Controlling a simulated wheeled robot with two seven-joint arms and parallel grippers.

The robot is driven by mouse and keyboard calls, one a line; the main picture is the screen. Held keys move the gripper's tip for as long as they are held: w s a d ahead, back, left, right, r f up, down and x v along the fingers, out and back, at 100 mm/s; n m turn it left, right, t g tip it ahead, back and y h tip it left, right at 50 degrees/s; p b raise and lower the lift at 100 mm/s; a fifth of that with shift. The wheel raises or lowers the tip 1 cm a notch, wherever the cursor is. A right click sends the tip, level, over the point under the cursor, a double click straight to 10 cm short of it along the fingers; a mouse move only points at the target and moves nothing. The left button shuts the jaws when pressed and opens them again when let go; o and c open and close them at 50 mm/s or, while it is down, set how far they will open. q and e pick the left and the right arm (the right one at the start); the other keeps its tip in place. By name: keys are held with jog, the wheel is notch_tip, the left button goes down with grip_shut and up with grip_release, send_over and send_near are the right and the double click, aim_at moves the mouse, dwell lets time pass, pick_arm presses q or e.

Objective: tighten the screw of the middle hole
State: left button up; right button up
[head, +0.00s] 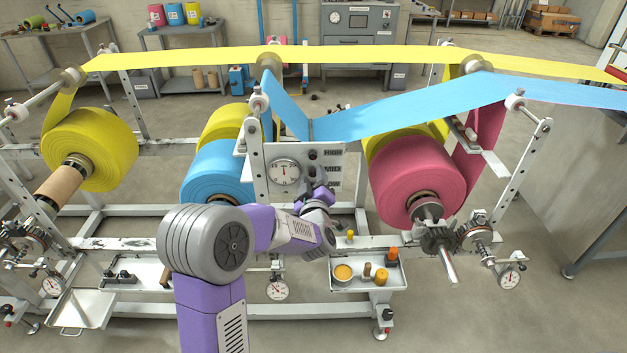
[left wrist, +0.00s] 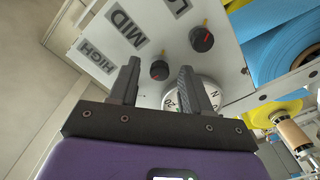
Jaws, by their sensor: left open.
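A grey panel (head: 265,190) on the machine frame carries a dial gauge (head: 284,174) and dark round screw knobs beside labels HIGH, MID and LOW. The MID knob (head: 313,169) also shows in the left wrist view (left wrist: 159,69), dark with a red mark. My left gripper (left wrist: 160,72) is open, its fingers pointing at the panel on either side of that knob; contact cannot be told. The LOW knob (left wrist: 202,38) lies to the upper right, outside the fingers. The HIGH knob (head: 312,154) is hidden in the left wrist view. My right gripper is in neither view.
Blue web (head: 400,108) and yellow web (head: 350,56) run above the panel. A blue roll (head: 215,172) stands left of it, a magenta roll (head: 405,175) right. A tray (head: 345,285) with small parts sits below. Open floor lies in front.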

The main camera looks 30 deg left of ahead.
pick_arm(q)
jog(key=shift+w+a, duration=0.1)
jog(key=shift+w, duration=0.1)
grip_shut()
